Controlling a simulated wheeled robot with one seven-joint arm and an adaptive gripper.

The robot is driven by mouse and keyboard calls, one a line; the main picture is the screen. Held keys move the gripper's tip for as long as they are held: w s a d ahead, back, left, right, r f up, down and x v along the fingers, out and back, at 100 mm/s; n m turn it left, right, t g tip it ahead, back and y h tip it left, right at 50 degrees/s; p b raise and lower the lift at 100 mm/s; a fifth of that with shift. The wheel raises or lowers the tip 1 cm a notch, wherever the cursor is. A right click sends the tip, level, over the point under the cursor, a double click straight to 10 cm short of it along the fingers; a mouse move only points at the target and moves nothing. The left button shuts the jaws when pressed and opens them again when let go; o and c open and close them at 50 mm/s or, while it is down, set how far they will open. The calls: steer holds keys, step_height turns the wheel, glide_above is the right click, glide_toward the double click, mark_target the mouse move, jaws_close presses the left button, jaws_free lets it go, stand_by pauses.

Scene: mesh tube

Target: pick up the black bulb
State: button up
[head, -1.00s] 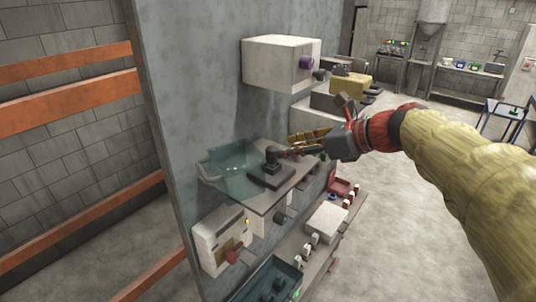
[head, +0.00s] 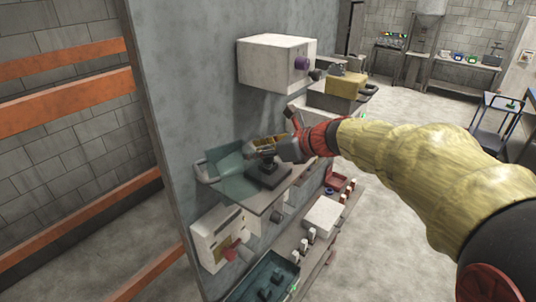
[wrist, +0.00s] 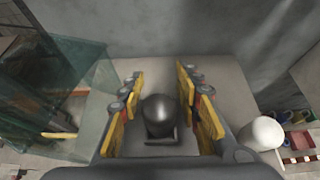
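The black bulb (wrist: 160,108) is dark, shiny and round-topped, and sits on a dark base on the shelf. In the wrist view it lies between the two yellow-padded fingers of my gripper (wrist: 159,85), which are spread, with a gap on each side of it. In the head view my gripper (head: 264,144) is right above the dark base (head: 270,177) and hides most of the bulb.
A see-through teal bin (head: 227,173) stands just left of the base, and also shows in the wrist view (wrist: 60,95). A white box with a purple knob (head: 274,60) hangs above on the grey wall. A lower shelf holds a white box (head: 322,216) and a teal tray (head: 262,280).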

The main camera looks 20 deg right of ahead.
steer(key=c, duration=0.3)
jaws_close()
stand_by(0.5)
